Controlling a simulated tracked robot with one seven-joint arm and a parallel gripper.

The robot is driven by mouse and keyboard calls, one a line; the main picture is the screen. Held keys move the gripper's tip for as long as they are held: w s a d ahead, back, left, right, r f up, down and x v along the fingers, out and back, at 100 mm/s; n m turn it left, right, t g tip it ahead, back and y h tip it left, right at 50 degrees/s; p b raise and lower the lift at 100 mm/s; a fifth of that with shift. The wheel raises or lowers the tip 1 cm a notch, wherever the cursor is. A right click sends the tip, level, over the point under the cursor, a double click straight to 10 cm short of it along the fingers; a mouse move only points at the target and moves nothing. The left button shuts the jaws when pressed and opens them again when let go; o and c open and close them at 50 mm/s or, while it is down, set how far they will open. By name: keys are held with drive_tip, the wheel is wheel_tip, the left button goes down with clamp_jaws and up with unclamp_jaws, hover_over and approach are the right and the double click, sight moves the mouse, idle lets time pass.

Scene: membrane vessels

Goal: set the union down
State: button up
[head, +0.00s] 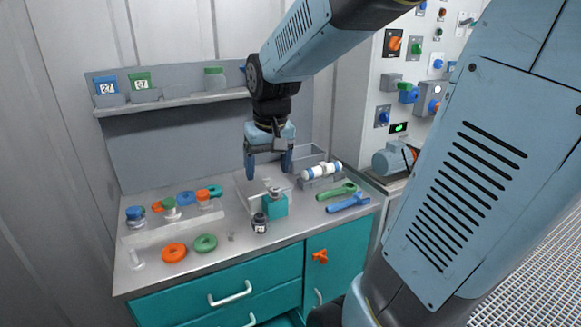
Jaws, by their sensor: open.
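My gripper (268,171) is open, with its two blue fingers pointing down above the back middle of the bench. No object shows between the fingers. Below it is a pale, shallow tray (243,192), and a teal block (275,206) with a small grey metal fitting (275,190) on top stands at its front. The fitting may be the union, but it is too small to tell. The fingers appear above the fitting and apart from it. A dark jar (260,223) with a light label stands in front of the block.
A white cylinder with blue bands (322,170) lies on a grey holder to the right. Green (336,191) and blue (348,203) wrenches lie near the right edge. Orange (174,253) and green (206,243) rings lie front left, before a rack (170,228) of capped pieces. A shelf (175,101) runs behind.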

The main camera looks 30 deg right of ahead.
drive_tip(key=s+r+t, duration=0.3)
drive_tip(key=s+r, duration=0.2)
drive_tip(key=s, duration=0.7)
drive_tip(key=shift+a+r+n, duration=0.15)
drive_tip(key=shift+r+n, duration=0.05)
drive_tip(key=shift+n, duration=0.1)
drive_tip(key=shift+s, duration=0.1)
drive_tip(key=shift+c, duration=0.2)
